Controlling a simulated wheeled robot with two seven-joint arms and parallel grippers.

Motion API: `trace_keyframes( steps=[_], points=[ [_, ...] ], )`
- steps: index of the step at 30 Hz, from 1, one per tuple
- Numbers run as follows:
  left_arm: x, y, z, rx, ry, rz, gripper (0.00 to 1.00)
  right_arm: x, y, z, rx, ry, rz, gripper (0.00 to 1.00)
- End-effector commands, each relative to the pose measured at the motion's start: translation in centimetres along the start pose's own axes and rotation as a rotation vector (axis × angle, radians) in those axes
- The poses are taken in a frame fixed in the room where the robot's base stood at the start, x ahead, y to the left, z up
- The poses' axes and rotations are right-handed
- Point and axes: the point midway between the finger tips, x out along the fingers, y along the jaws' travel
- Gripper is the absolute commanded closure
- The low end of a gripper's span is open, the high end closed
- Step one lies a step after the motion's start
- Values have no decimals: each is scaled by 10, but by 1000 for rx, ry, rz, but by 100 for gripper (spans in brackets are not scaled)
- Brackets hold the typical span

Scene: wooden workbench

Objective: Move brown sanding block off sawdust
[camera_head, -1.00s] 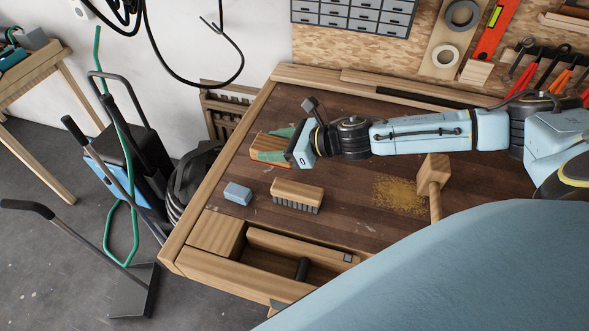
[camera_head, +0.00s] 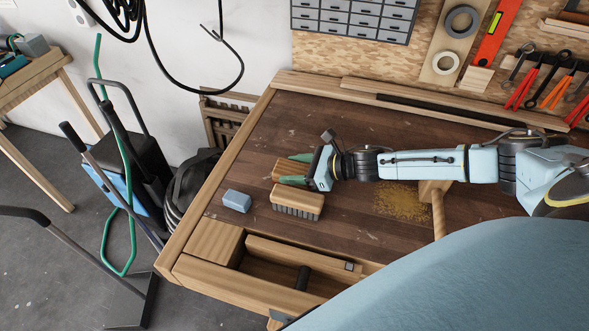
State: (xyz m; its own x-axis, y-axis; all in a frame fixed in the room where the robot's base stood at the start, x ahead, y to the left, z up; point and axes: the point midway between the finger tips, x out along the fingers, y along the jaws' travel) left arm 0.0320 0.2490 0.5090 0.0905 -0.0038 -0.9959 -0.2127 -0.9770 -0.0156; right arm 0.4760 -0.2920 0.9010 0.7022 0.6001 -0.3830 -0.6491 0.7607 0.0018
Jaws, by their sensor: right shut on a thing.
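My right gripper (camera_head: 294,168), with green fingertips, reaches in from the right and is shut on a brown block (camera_head: 287,170), which I take to be the sanding block. The gripper partly hides the block. It is at the left part of the bench, just behind a wooden brush; I cannot tell whether the block touches the bench top. The yellow sawdust (camera_head: 402,202) lies in a patch to the right, clear of the block, with my right arm passing over its far edge. My left gripper is out of view.
The wooden brush (camera_head: 297,200) with dark bristles and a blue block (camera_head: 237,200) lie near the held block. A wooden mallet (camera_head: 438,212) lies right of the sawdust. The bench top (camera_head: 350,225) between brush and sawdust is clear.

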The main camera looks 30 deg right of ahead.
Motion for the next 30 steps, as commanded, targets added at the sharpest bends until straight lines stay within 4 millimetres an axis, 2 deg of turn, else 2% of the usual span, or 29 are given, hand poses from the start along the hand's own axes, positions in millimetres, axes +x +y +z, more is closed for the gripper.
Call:
trace_keyframes(
  steps=[9, 10, 15, 26, 30],
  points=[
    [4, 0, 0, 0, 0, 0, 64, 1, 0, -3, -1, -1, 0, 71],
    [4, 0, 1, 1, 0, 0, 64, 1, 0, -3, -1, 0, 0, 44],
    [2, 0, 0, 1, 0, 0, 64, 1, 0, -2, -1, 0, 0, 24],
    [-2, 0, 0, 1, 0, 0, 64, -1, 0, 2, -1, 0, 0, 24],
    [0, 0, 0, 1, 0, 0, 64, -18, 0, -2, 1, 3, -1, 24]
  ],
)
